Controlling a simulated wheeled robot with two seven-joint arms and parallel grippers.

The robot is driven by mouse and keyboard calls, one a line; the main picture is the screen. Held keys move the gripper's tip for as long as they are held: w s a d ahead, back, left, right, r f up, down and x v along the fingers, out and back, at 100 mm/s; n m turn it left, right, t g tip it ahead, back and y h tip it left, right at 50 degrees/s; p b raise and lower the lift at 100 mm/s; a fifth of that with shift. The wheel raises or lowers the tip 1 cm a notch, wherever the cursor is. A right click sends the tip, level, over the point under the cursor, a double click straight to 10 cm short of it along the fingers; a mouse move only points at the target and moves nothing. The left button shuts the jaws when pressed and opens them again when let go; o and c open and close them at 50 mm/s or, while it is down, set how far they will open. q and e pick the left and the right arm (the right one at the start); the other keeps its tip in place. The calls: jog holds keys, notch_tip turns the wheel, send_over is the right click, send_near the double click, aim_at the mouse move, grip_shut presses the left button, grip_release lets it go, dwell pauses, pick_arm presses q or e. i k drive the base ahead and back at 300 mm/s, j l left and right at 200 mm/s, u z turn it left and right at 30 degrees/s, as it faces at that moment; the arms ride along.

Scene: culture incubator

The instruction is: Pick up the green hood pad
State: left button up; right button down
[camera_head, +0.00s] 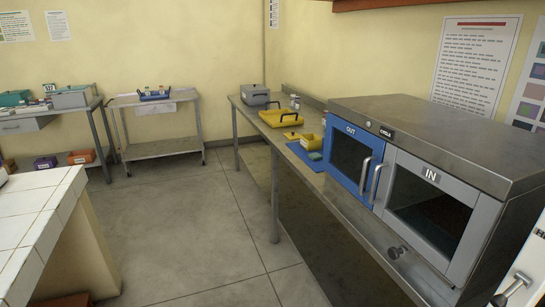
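A small green pad-like item (315,156) lies near the front edge of the blue mat (299,153) on the long metal bench, just left of the incubator. It is small in the view, and I cannot tell for sure that it is the hood pad. Neither of my grippers is in view.
The two-door incubator, with a blue OUT door (348,157) and a grey IN door (430,208), stands on the bench (345,205). A white-tiled counter (35,215) is at left. Open floor (190,220) lies between.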

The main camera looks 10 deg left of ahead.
aim_at(316, 156)
jog(key=i+j+z, duration=0.3)
jog(key=i, duration=0.3)
jog(key=i+j+z, duration=0.3)
jog(key=i+j, duration=0.25)
